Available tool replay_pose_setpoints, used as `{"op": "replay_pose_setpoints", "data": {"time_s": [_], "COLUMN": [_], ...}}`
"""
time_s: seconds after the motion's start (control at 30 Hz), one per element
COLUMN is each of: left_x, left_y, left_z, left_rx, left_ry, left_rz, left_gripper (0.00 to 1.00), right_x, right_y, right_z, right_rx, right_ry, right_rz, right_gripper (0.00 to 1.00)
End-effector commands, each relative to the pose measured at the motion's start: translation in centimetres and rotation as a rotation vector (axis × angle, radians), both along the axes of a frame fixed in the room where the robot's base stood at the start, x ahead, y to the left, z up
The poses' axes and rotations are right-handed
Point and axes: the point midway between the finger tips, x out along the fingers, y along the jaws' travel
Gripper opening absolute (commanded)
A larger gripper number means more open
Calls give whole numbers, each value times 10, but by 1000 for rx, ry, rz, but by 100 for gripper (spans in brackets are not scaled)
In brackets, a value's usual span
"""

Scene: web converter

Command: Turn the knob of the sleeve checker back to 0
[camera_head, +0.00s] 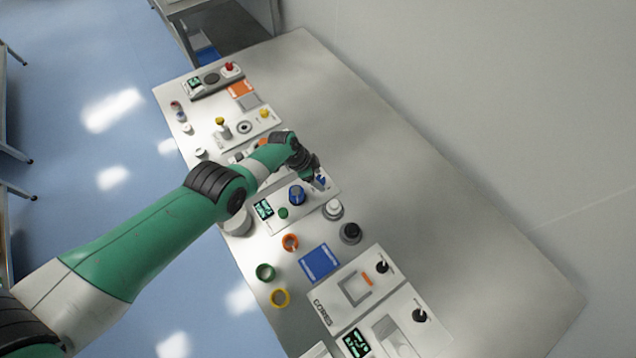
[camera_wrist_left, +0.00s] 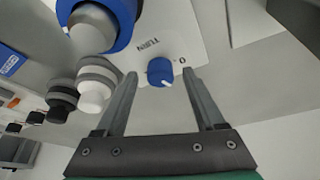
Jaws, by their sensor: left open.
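The sleeve checker (camera_head: 309,211) is a pale panel with a small dark screen, a green button and a blue round part (camera_head: 297,195). Its small blue knob (camera_wrist_left: 161,71) shows in the left wrist view, with a white pointer line, near the printed "0" and "TURN". The pointer is turned away from the "0". My left gripper (camera_wrist_left: 160,84) is open, with one finger on each side of the knob. I cannot tell whether the fingers touch it. In the head view the left gripper (camera_head: 316,178) is over the panel's far end. My right gripper is not in view.
The large blue round part (camera_wrist_left: 108,22) is close to the left finger. Grey and black knobbed pieces (camera_head: 333,209) (camera_head: 350,233) stand beside the panel. Orange, green and yellow rings (camera_head: 280,297) and a blue mat (camera_head: 320,262) lie nearer. The table's right side is clear.

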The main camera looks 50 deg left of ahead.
Motion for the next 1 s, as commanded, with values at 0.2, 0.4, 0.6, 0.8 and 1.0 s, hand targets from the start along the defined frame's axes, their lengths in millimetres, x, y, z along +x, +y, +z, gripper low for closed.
{"op": "replay_pose_setpoints", "data": {"time_s": [0.2,0.4,0.6,0.8,1.0], "left_x": [2,1,1,1,1], "left_y": [-1,-1,-1,-1,-1], "left_z": [-2,-2,-2,-2,-2], "left_rx": [1,1,0,0,0], "left_ry": [0,0,0,0,0], "left_rz": [0,0,0,0,12], "left_gripper": [71,57,21,0,0], "right_x": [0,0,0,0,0], "right_y": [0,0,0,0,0], "right_z": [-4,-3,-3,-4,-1], "right_rx": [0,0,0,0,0], "right_ry": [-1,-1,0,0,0], "right_rz": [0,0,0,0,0], "right_gripper": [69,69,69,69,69]}}
